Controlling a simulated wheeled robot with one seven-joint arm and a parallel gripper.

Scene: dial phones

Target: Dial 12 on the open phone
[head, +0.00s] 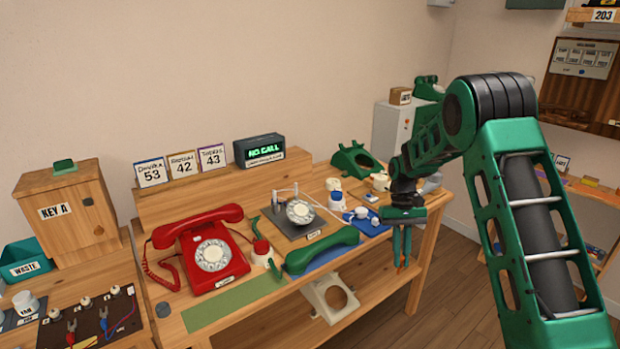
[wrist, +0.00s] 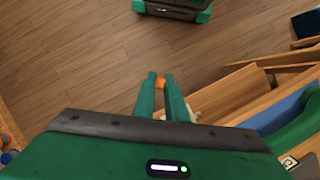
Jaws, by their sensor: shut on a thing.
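The open phone (head: 290,230) is a dark baseplate with a bare pale dial (head: 300,212) and thin metal uprights, in the middle of the bench. Its dial faces up and nothing touches it. My gripper (head: 402,266) hangs pointing down at the bench's right front edge, well to the right of the open phone. Its green fingers are shut on a small orange thing, which shows between the fingertips in the wrist view (wrist: 160,83). Most of that thing is hidden. The open phone's dial is not visible in the wrist view.
A whole red phone (head: 207,253) stands left of the open phone. A green handset (head: 320,251) lies in front of it, and a green housing (head: 355,159) stands behind. The display (head: 260,150) reads NO CALL. Bare floor lies beneath my gripper.

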